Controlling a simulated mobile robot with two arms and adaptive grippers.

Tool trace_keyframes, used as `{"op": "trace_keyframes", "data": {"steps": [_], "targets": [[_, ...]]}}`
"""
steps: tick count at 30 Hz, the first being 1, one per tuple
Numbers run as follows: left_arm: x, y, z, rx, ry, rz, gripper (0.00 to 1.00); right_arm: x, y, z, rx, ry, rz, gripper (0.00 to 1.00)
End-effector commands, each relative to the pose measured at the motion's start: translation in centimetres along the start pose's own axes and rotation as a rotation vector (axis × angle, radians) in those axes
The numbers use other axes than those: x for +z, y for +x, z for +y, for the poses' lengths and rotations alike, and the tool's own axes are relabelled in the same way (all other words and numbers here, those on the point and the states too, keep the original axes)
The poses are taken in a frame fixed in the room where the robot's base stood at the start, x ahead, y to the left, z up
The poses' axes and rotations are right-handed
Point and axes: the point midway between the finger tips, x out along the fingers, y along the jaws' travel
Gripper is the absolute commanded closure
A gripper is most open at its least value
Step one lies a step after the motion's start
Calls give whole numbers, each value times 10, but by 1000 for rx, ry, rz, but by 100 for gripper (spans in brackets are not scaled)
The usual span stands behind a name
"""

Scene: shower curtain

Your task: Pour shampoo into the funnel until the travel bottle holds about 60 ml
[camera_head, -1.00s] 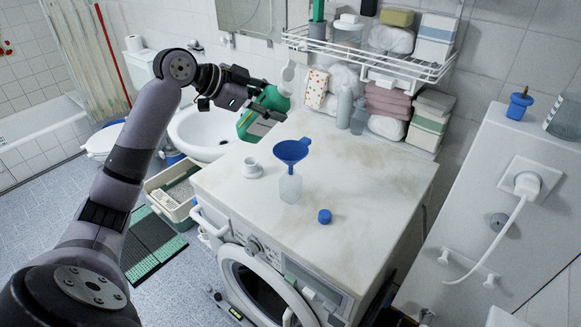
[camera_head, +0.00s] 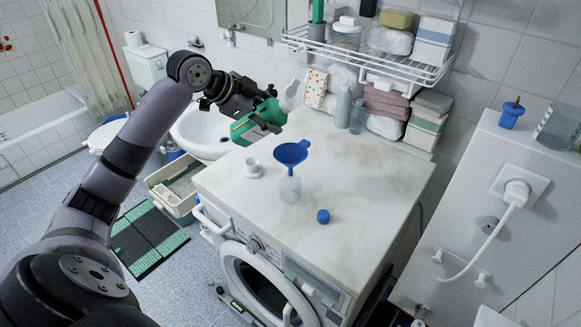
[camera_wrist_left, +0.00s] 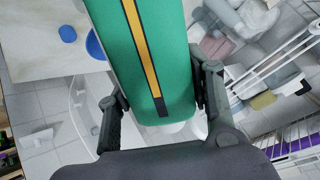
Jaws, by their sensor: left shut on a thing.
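My left gripper (camera_head: 250,106) is shut on a green shampoo bottle (camera_head: 264,119). The bottle is tilted far over, its white top (camera_head: 290,95) pointing right and a little up, above the back left of the washing machine and apart from the funnel. In the left wrist view the fingers (camera_wrist_left: 158,88) flank the green bottle with its yellow and black stripe (camera_wrist_left: 146,50). The blue funnel (camera_head: 291,153) sits upright in the clear travel bottle (camera_head: 289,188) on the machine top. Its fill level is too small to read. My right gripper is out of view.
A blue cap (camera_head: 323,216) lies right of the travel bottle, and a white cup (camera_head: 253,169) stands left of it. Towels and bottles line the back under a wire shelf (camera_head: 380,58). The machine top (camera_head: 370,180) is clear at the right.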

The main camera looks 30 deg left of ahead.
Motion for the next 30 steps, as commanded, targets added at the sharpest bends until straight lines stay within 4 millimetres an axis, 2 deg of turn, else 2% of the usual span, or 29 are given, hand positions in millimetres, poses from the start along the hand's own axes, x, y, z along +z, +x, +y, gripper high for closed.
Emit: {"op": "trace_keyframes", "data": {"steps": [1,10,19,27,30], "targets": [[-1,-2,-1,-1,8,-13,100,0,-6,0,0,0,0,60],[1,0,0,-1,12,-20,100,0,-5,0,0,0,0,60],[7,2,2,0,67,-115,100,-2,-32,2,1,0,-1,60],[11,6,3,-2,73,-125,100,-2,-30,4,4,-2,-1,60],[10,5,3,-1,80,-137,100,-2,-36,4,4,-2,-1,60]]}}
